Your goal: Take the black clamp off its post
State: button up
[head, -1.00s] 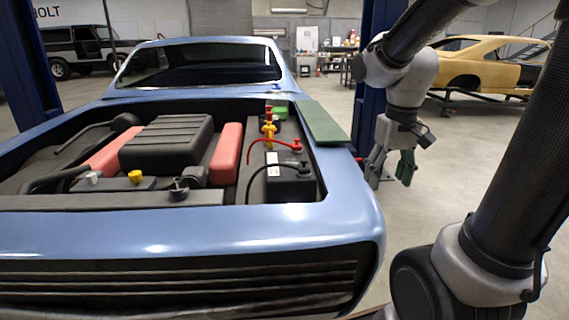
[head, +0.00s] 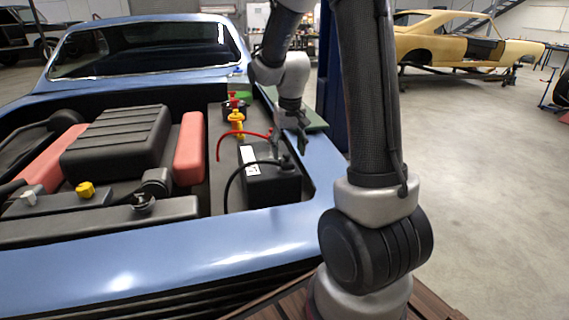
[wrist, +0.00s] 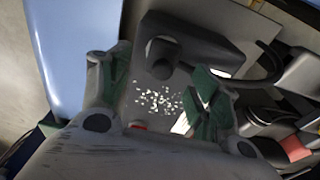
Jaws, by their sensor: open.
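The black clamp (head: 287,161) sits on the near right of the black battery (head: 262,186) in the engine bay, with a black cable curving left from it. My gripper (head: 290,148) is open and points down just behind and above the clamp in the head view; I cannot tell whether they touch. In the wrist view, a dark rounded part that looks like the clamp (wrist: 161,58) shows ahead of the open fingers (wrist: 160,95), between and beyond their tips. The post itself is hidden. Nothing is between the fingers.
A red cable (head: 222,138) runs to the battery's far side, next to a yellow part (head: 237,122). A red engine cover (head: 189,148) lies left. The blue fender (head: 322,165) borders the battery on the right. A blue lift post (head: 334,85) stands behind my arm.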

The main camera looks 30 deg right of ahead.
aim_at(287, 155)
notch_tip(287, 155, down, 4)
jog(key=shift+w+a, duration=0.1)
jog(key=c, duration=1.1)
jog(key=shift+r, duration=0.1)
